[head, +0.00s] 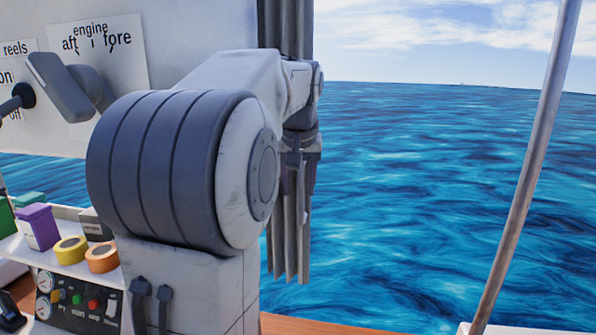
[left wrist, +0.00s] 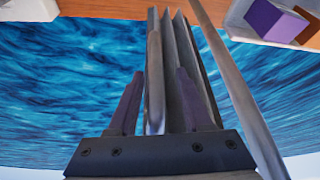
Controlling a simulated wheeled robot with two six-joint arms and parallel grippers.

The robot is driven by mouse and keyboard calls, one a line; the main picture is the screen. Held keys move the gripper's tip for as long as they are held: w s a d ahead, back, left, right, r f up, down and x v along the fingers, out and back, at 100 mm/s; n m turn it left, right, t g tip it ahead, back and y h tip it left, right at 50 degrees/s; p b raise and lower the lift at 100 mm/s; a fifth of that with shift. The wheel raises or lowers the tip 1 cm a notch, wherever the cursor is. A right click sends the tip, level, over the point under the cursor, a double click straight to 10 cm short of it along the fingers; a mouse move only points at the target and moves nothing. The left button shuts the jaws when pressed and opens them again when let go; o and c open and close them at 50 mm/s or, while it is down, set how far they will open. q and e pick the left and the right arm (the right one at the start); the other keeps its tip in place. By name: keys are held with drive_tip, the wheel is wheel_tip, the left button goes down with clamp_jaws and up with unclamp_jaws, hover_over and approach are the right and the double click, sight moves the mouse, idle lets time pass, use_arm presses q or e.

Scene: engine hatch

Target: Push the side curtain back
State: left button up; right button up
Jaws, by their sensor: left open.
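The side curtain (head: 290,250) is a grey, pleated, narrow bundle hanging upright against the sea, right of the white panel. My left arm hides its middle in the head view. My left gripper (head: 297,190) points down in front of it, open. In the left wrist view the left gripper (left wrist: 160,73) has its two dark fingers apart, with the curtain's folds (left wrist: 171,45) showing between them. I cannot tell whether the fingers touch the cloth. My right gripper is in neither view.
A grey slanted pole (head: 528,170) stands to the right, with open sea between it and the curtain. At the left are a white panel (head: 200,30) with a lever (head: 58,86), a purple box (head: 39,227), tape rolls (head: 101,257) and a gauge panel (head: 80,302).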

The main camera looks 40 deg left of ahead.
use_arm(q)
drive_tip(key=v, duration=0.9)
drive_tip(key=shift+r+b, duration=0.2)
drive_tip(key=shift+b, duration=0.1)
drive_tip(key=shift+s, duration=0.15)
